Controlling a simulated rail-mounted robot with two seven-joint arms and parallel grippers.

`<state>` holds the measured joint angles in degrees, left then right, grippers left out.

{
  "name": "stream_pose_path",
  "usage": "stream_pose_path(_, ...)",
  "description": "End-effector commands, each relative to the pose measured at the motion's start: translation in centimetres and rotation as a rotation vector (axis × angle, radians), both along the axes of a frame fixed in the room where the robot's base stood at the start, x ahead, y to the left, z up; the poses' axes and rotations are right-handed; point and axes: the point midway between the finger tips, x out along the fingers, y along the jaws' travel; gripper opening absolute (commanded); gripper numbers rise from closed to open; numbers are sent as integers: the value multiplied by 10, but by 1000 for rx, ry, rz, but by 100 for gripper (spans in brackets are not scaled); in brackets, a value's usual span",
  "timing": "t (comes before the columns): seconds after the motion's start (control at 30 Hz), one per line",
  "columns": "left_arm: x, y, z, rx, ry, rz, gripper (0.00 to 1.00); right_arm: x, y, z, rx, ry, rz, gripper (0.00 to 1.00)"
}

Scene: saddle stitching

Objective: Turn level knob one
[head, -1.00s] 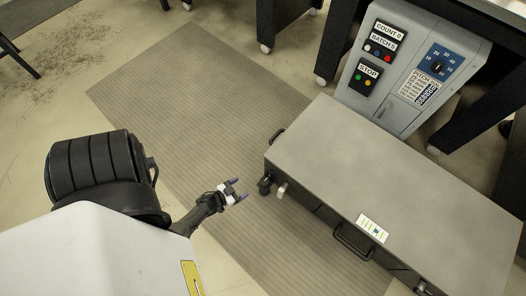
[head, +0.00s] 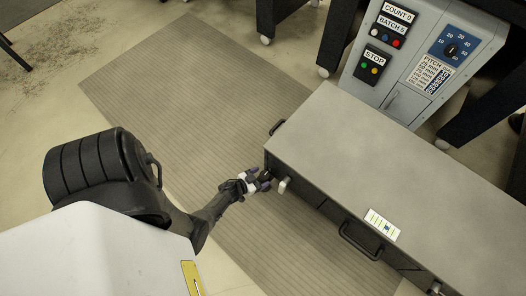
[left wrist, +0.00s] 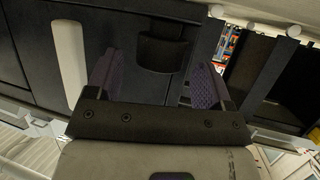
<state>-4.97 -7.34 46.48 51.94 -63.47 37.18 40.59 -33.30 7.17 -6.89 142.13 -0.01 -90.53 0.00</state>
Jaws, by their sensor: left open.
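A black knob (left wrist: 162,50) stands out from the dark front of the long grey-topped cabinet (head: 370,165), near its left corner. In the left wrist view it lies between my left gripper's two purple-padded fingers (left wrist: 155,85), with space visible on both sides. I cannot tell how far the fingers reach along it. In the head view my open left gripper (head: 264,180) is right at that corner, and it largely hides the knob. A pale lever (head: 284,185) sticks out just to the right of it; the lever also shows in the left wrist view (left wrist: 68,62). My right gripper is not in view.
A black handle (head: 350,240) and a white label (head: 382,224) are further right along the cabinet. A control box (head: 410,60) with a dial and buttons stands behind it. The ribbed floor mat (head: 180,110) is clear to the left.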

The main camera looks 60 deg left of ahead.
Motion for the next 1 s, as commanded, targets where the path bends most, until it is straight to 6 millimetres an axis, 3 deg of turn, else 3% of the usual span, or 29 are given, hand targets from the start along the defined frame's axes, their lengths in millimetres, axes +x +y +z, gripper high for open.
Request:
stream_pose_path(0.23,16,3,-7,-1,0,0,75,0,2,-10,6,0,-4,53)
stream_pose_path(0.6,17,3,-7,0,0,0,74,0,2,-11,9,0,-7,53)
stream_pose_path(1.0,17,3,-7,0,0,0,36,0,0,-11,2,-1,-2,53)
